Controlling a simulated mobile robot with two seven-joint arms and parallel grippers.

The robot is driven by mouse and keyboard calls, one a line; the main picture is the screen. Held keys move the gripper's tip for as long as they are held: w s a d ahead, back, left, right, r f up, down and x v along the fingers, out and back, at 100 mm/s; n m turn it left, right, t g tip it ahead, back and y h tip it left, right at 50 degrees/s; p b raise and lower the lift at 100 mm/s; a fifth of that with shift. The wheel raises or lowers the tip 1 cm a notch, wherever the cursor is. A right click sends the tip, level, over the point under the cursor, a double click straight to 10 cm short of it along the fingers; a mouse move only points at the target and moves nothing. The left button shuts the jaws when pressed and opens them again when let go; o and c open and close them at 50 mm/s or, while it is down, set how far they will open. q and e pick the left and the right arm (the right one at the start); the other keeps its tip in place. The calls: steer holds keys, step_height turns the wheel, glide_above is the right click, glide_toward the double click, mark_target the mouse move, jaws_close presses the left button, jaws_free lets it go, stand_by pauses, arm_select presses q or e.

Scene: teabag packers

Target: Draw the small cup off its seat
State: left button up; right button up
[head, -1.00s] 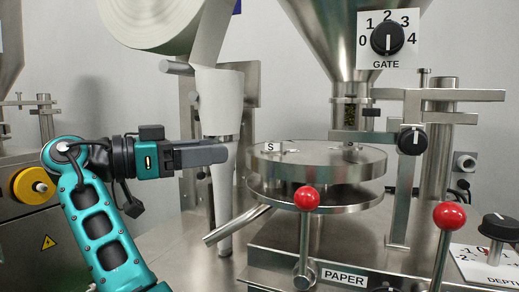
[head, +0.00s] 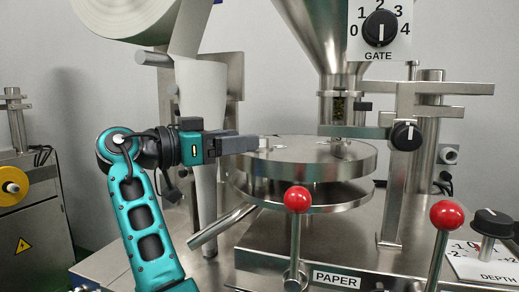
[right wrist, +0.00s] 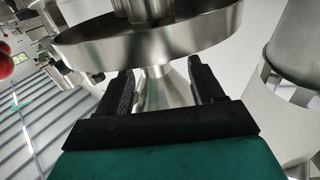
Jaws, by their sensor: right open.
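My right gripper (head: 252,144) comes in from the left in the head view, its dark fingers level and overlapping the left edge of the round steel turntable (head: 330,156). In the right wrist view, the gripper (right wrist: 162,84) is open, with its two fingers apart. A flared metal shape shows in the gap, but I cannot tell what it is. The small cup is not clear in either view. The fingertips cover the turntable's left edge, where only a small metal bit (head: 269,144) shows beside them. My left gripper is out of view.
The steel hopper (head: 325,35) and its outlet stand over the turntable's rear. A paper web (head: 197,95) hangs behind my gripper. Red-knobbed levers (head: 297,200) (head: 447,214) rise in front. A slanted metal tube (head: 222,228) lies below my gripper.

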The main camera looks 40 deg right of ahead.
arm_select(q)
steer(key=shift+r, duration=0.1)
arm_select(e)
steer(key=d, duration=0.3)
steer(key=shift+s+d, duration=0.1)
steer(key=shift+s, duration=0.2)
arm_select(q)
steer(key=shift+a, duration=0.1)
arm_select(e)
steer(key=shift+c, duration=0.3)
steer(key=c, duration=1.1)
arm_select(q)
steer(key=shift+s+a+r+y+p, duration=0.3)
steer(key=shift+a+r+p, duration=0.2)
steer(key=shift+p, duration=0.7)
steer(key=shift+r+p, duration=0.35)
arm_select(e)
step_height(320, 180, up, 20)
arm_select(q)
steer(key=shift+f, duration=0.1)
